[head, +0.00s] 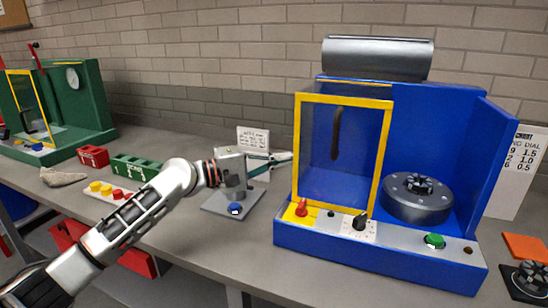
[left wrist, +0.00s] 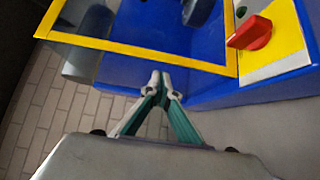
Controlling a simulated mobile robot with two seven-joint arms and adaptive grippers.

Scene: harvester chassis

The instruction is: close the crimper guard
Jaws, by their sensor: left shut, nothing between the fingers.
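The blue crimper (head: 450,120) stands on the bench at the right. Its guard, a clear panel in a yellow frame (head: 385,150) with a dark upright handle (head: 336,133), covers the left part of the front. The round crimping head (head: 418,197) to its right is uncovered. My left gripper (head: 288,156) is shut and empty, just left of the guard's left edge. In the left wrist view, the shut fingertips (left wrist: 160,84) point at the blue body below the yellow frame (left wrist: 140,48); I cannot tell whether they touch. My right gripper is not in view.
The crimper's front ledge has a red switch (head: 302,208), a black knob (head: 360,221) and a green button (head: 435,241). A grey plate with a blue button (head: 236,209) lies below my left gripper. A green machine (head: 90,100) stands far left. An orange pad (head: 526,246) lies at right.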

